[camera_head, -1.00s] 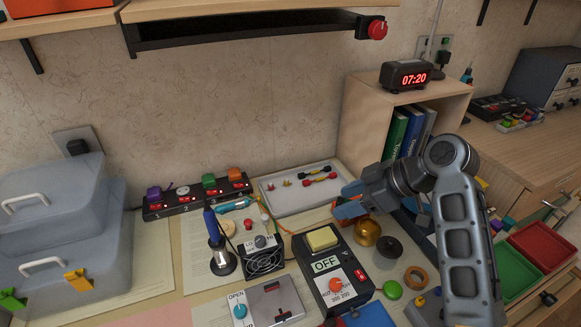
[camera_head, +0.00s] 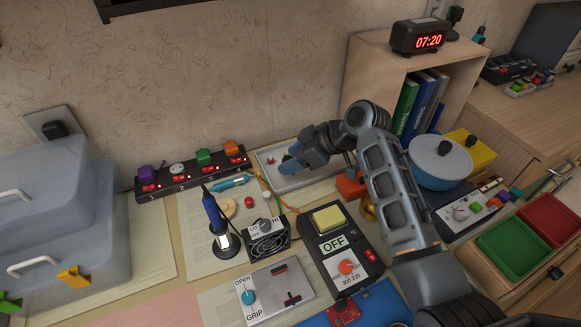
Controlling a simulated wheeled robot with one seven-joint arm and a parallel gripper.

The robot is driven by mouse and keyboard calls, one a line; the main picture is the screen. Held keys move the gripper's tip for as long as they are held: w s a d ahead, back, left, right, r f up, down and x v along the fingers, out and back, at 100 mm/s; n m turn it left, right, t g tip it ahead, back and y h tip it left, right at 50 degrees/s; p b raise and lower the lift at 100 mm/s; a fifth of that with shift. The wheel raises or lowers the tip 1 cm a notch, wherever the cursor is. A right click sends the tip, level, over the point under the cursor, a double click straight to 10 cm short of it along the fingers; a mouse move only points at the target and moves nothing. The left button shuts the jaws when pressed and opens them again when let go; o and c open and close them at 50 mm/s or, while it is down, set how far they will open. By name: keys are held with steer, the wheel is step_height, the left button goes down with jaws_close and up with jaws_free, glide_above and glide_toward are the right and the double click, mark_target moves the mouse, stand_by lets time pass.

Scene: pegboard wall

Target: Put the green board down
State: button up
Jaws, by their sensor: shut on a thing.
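My gripper (camera_head: 290,158) has blue fingers and is over the pale tray (camera_head: 272,156) at the back of the desk, against the wall. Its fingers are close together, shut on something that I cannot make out. No green board shows clearly; if it is between the fingers, the gripper hides it. My arm and gripper cover much of the tray and whatever lies in it.
A power strip (camera_head: 195,173) stands left of the tray. A soldering iron in its stand (camera_head: 218,225), a small fan (camera_head: 268,240) and a black box marked OFF (camera_head: 338,250) stand in front. A shelf with books (camera_head: 408,103) is to the right.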

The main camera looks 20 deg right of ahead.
mark_target(291, 179)
steer(key=shift+w+a+f, duration=0.3)
steer(key=shift+w+f, duration=0.05)
steer(key=shift+f, duration=1.9)
steer(key=shift+f, duration=0.15)
steer(key=o, duration=0.8)
steer(key=shift+r, duration=0.25)
steer(key=v, duration=1.2)
